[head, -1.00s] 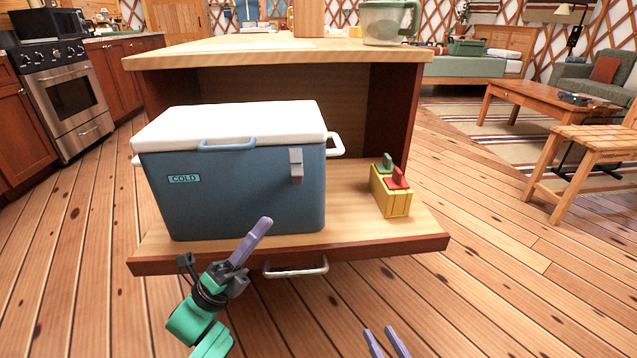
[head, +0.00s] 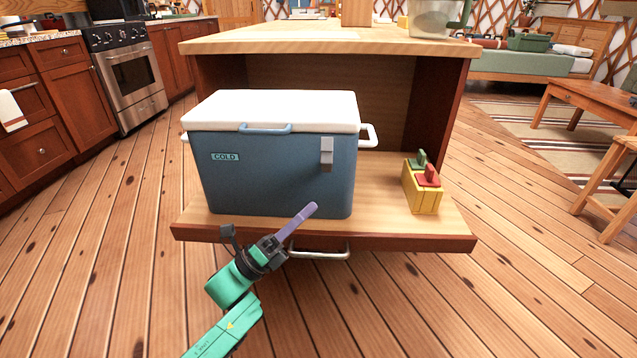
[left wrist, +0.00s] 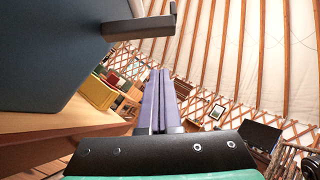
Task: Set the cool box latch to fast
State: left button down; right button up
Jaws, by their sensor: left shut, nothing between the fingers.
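The blue cool box (head: 275,175) with a white lid (head: 270,108) and a "COLD" label stands on the pulled-out wooden shelf. Its grey latch (head: 326,153) is on the front, toward the right, just under the lid. The latch also shows at the top of the left wrist view (left wrist: 137,27), jutting from the box's dark wall (left wrist: 50,55). My left gripper (head: 311,209) is shut and empty, its purple fingers together in front of the box, below the latch and apart from it. In the left wrist view its fingers (left wrist: 160,90) point up beside the latch. My right gripper is out of view.
A yellow crate (head: 423,195) with a red and a green item stands right of the box on the shelf (head: 380,225). The counter top (head: 330,40) overhangs behind the box. Floor is clear around.

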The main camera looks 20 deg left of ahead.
aim_at(327, 157)
pick_arm(q)
jog(key=w+d+r, duration=0.1)
jog(key=w+r, duration=0.3)
jog(key=r, duration=0.1)
jog(key=shift+w+d+b, duration=0.15)
jog(key=shift+w+b, duration=0.15)
jog(key=shift+w, duration=0.05)
